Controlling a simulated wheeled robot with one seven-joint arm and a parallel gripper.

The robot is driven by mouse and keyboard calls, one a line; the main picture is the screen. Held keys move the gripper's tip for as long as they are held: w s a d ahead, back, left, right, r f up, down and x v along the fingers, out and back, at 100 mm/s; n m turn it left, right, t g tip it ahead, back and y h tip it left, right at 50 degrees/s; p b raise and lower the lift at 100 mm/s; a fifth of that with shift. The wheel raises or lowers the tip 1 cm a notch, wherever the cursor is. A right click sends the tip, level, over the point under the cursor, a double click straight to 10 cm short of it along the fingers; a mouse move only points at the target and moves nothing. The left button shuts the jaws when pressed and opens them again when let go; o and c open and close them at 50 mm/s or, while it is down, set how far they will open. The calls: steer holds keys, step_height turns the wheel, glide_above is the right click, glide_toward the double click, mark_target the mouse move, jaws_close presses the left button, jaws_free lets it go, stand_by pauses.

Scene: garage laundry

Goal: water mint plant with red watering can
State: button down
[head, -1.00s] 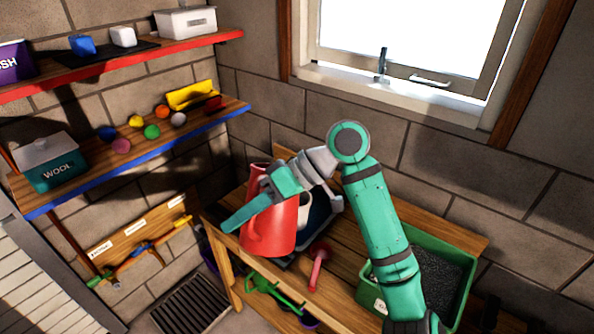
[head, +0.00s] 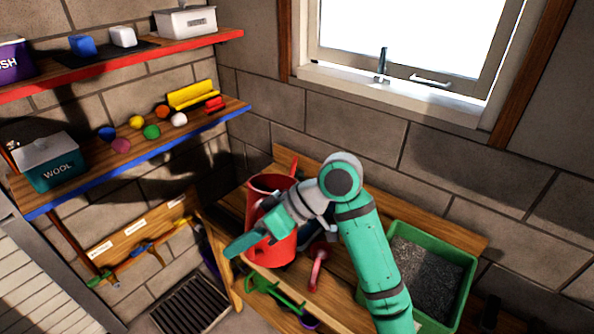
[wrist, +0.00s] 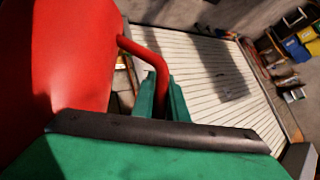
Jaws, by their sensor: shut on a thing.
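The red watering can (head: 284,250) is above the left part of the wooden bench in the head view, with its open top showing. Its body also fills the left of the wrist view (wrist: 60,60). My gripper (wrist: 162,98) is shut on the can's red handle (wrist: 152,58), with the green fingers either side of it. In the head view my gripper (head: 236,245) is at the can's front left, and my arm covers part of the can. I cannot tell whether the can touches the bench. I cannot make out a mint plant.
A green tray of dark soil (head: 469,277) stands on the bench at right. A red hand tool (head: 318,266) lies near the bench middle. Shelves with balls and boxes line the left wall; a window is behind.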

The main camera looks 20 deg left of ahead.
steer(key=shift+r+n+t, duration=0.8)
steer(key=shift+r+t, duration=0.6)
steer(key=shift+r, duration=0.6)
